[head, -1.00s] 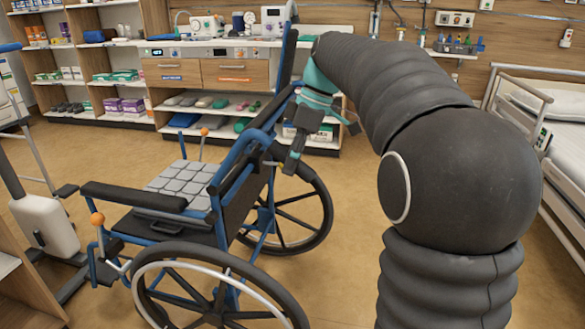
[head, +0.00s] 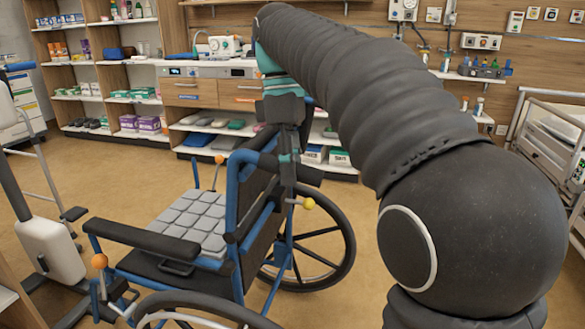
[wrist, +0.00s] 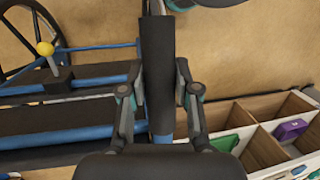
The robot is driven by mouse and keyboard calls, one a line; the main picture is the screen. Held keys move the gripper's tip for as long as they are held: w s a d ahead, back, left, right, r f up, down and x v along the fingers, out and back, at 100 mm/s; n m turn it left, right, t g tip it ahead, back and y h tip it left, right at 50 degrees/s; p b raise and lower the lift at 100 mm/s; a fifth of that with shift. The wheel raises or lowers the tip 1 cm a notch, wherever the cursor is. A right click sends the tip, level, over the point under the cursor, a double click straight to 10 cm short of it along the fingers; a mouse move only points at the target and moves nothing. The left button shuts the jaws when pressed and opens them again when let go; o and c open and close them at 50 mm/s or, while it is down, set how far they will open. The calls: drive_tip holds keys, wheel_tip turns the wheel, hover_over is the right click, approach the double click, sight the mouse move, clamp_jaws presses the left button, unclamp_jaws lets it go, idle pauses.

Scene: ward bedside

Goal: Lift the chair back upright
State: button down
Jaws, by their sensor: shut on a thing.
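The wheelchair (head: 165,240) has a blue frame, black armrests and a grey padded cushion (head: 190,222). Its dark backrest panel (head: 258,222) with blue tubes stands behind the seat; its upper part is partly hidden by my gripper (head: 288,165). My gripper reaches down at the top of the backrest. In the wrist view, my gripper (wrist: 160,100) has one finger on each side of a long black bar (wrist: 158,70) with a blue edge, and is shut on it. Blue tubes and a wheel show to the left there.
A yellow-knobbed lever (head: 308,203) is close to my gripper, and an orange-knobbed one (head: 100,262) is at the front left. A stand (head: 50,250) is left of the chair. Shelves (head: 140,90) line the back; a bed (head: 550,140) is at right. Floor behind the chair is clear.

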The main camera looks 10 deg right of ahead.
drive_tip(key=shift+w+a, duration=0.1)
drive_tip(key=shift+w, duration=0.05)
drive_tip(key=c, duration=0.8)
unclamp_jaws()
